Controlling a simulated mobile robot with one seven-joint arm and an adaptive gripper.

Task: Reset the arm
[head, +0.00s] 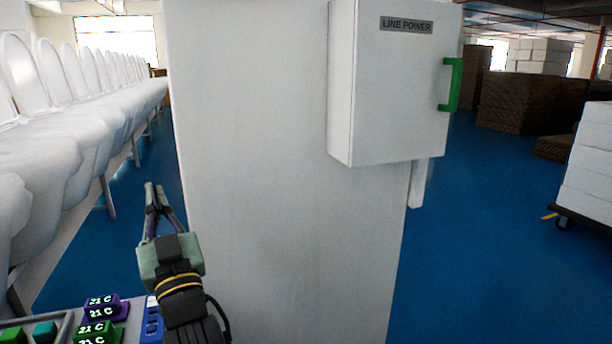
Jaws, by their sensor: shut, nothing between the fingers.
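My gripper (152,190) is in the lower left of the head view, at the end of my arm. Its fingers point up and their tips are together, with nothing between them. It appears in front of the blue floor, just left of a tall white cabinet (260,170). I see no contact between the gripper and the cabinet.
A box labelled LINE POWER (395,90) with a green handle (451,84) juts from the cabinet. A row of white toilets (60,150) runs along the left. Brown stacks (525,103) and a loaded cart (590,170) stand right. Blue floor (480,250) is open between.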

